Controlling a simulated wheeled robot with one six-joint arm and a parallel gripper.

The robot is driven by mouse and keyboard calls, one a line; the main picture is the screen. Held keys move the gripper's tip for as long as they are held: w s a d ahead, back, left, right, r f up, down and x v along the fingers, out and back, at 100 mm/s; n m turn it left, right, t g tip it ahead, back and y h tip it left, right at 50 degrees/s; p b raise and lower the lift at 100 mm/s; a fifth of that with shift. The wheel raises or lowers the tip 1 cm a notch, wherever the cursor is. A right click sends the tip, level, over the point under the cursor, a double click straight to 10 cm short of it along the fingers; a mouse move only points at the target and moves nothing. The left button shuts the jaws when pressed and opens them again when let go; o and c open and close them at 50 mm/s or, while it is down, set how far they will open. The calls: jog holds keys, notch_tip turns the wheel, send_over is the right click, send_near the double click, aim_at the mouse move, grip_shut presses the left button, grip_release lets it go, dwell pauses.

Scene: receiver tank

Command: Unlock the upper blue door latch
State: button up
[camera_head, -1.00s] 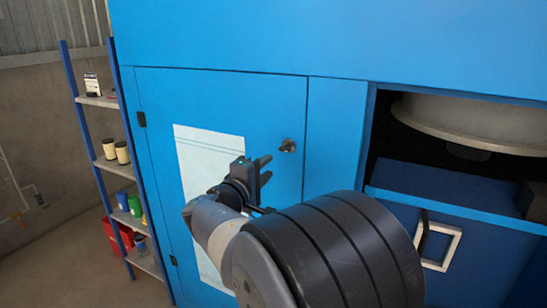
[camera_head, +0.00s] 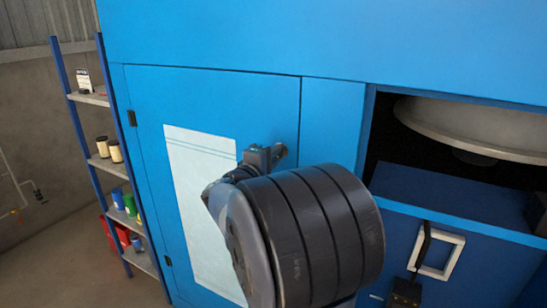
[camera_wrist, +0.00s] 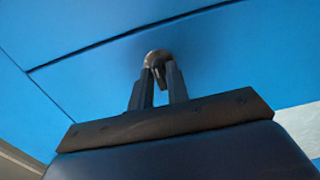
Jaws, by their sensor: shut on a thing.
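The upper blue door (camera_head: 215,105) is closed in its blue frame, with a white sheet on its face. Its small dark latch (camera_head: 280,151) sits near the door's right edge, partly hidden by my gripper (camera_head: 272,153). In the wrist view the latch (camera_wrist: 157,60) is a rounded metal knob with a part hanging down between the fingers. My gripper (camera_wrist: 158,75) is shut on the latch, one finger on each side of it. The exact contact and the latch's turn are hard to see.
A shelf rack (camera_head: 98,160) with cans and boxes stands at the left. At the right is an open compartment with a round metal vessel (camera_head: 470,130), above a lower blue door with a white-framed handle (camera_head: 440,255). My arm hides the door's lower right part.

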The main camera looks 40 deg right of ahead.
grip_shut()
jog(key=shift+n+p, duration=1.15)
jog(key=shift+n, duration=7.85)
jog(key=o, duration=0.6)
grip_release()
jog(key=shift+a, duration=0.1)
